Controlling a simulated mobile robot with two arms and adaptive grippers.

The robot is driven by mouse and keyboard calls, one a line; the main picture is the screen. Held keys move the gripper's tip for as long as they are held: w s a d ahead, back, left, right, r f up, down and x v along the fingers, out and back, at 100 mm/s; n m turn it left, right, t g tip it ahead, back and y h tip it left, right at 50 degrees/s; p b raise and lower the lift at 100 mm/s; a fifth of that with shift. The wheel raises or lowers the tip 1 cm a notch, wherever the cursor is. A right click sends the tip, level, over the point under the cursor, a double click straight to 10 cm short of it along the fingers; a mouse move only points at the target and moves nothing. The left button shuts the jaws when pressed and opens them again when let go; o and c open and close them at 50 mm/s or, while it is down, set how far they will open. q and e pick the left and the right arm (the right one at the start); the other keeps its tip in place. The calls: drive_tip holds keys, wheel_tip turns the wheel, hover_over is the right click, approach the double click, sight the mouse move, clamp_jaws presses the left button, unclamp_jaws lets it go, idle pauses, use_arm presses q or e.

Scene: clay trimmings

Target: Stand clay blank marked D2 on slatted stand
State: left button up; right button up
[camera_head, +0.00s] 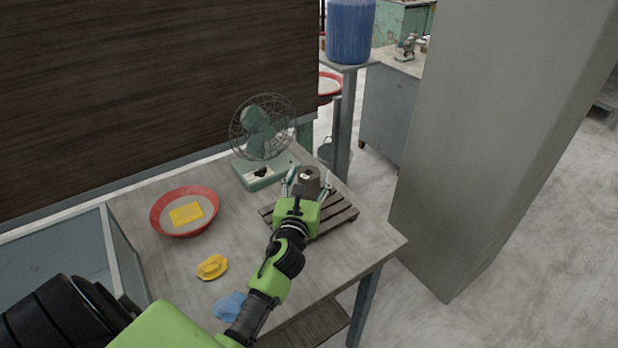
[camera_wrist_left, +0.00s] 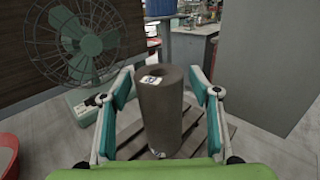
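A brown-grey clay cylinder (camera_head: 310,174) stands upright on the slatted wooden stand (camera_head: 342,216). In the left wrist view the clay cylinder (camera_wrist_left: 160,115) has a small pale label near its top, too small to read, and a hole in its top. The slats of the stand (camera_wrist_left: 128,132) show around its foot. My left gripper (camera_head: 306,188) is open at the stand, its fingers on either side of the cylinder. The left wrist view shows a gap between each finger and the clay. My right gripper is not in view.
A green fan (camera_head: 262,135) stands close behind the stand. A red bowl (camera_head: 160,215) with a yellow sponge (camera_head: 186,214) sits to the left. A yellow lump (camera_head: 212,267) and a blue cloth (camera_head: 230,305) lie in front. A grey pillar (camera_head: 480,150) rises right of the table (camera_head: 165,272).

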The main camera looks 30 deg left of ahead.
use_arm(q)
drive_tip(key=shift+r, duration=0.15)
drive_tip(key=b+v, duration=0.2)
drive_tip(key=v, duration=1)
